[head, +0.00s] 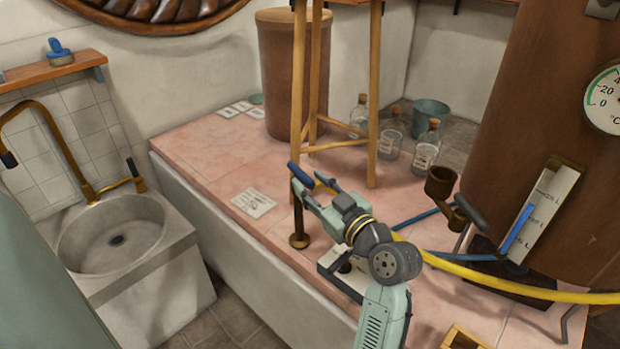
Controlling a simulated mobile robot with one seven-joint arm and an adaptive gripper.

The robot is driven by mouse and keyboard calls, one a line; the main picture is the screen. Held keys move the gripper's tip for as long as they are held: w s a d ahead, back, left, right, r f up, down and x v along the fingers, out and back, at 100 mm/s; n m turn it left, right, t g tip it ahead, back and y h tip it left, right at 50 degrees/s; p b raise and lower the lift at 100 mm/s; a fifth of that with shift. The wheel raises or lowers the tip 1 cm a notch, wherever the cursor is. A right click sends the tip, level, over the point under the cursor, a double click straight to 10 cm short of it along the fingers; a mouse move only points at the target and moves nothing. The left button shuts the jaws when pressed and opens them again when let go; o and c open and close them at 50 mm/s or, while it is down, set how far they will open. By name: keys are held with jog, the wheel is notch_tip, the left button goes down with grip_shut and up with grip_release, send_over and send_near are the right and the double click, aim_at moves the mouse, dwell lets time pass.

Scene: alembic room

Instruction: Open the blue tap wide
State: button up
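The blue tap has a blue lever handle (299,173) on top of an upright dark bronze post (299,222), near the front edge of the pink tiled platform. The lever slants down to the right in the picture. My gripper (314,191) reaches in from the lower right, its pale green fingers apart at the lever's lower right end. No object shows held between them. I cannot tell whether a finger touches the lever. A yellow hose (470,277) runs behind my gripper; its join with the tap is hidden.
A wooden stand (373,110) rises close behind the tap. Several glass bottles (426,148) and a green bucket (431,118) stand farther back. A copper vessel (540,110) with a gauge and a bronze cup (440,182) are at right. A sink (140,215) is at left.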

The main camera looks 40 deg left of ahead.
jog(key=shift+w+a, duration=0.15)
jog(key=shift+a, duration=0.45)
grip_shut()
